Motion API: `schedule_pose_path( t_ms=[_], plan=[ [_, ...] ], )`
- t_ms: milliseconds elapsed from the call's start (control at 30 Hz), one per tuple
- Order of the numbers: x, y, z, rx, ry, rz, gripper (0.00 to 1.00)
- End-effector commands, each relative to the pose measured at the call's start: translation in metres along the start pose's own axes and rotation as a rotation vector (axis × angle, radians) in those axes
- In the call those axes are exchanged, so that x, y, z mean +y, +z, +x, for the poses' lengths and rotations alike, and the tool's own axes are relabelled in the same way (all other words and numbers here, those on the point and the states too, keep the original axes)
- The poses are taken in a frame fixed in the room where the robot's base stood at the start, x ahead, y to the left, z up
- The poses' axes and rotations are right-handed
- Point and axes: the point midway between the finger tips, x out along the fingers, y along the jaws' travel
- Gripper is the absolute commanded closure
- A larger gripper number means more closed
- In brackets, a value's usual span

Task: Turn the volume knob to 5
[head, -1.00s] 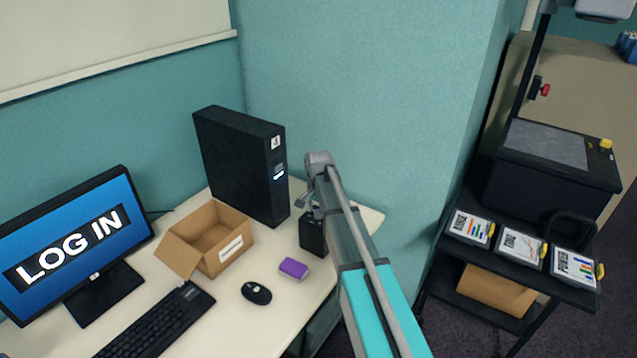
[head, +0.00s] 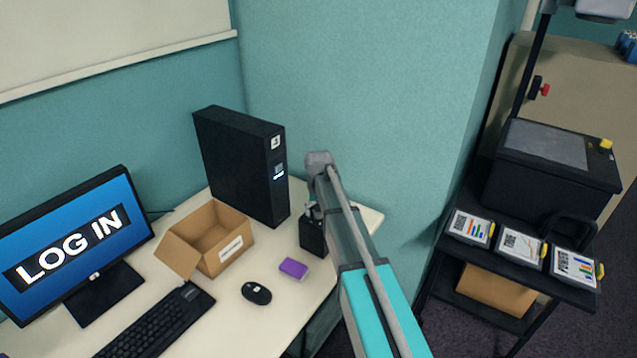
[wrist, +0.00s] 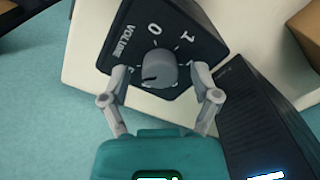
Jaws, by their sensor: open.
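The volume knob (wrist: 157,68) is a round grey knob on the face of a black box (wrist: 185,38) marked VOLUME in the wrist view. The digits 0 and 1 show beyond the knob; other marks are partly hidden by the fingers. A dark pointer mark shows on the knob's lower left. My gripper (wrist: 160,74) is open, with one finger on each side of the knob and visible gaps between. In the head view the black box (head: 312,240) stands at the desk's right end, with my gripper (head: 315,211) over its top; the knob is hidden there.
A black computer tower (head: 240,165) stands close left of the box. A purple block (head: 293,268), a mouse (head: 256,293) and an open carton (head: 226,260) are on the desk (head: 222,312). A cart (head: 450,256) stands at right, past the wall corner.

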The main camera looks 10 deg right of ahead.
Motion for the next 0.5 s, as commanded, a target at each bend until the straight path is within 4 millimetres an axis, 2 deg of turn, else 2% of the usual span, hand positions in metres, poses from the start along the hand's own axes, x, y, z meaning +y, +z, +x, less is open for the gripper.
schedule_pose_path(
  t_ms=[500],
  plan=[
    [0.0, 0.0, 0.0, 0.0, 0.0, -0.338, 0.21]
  ],
)
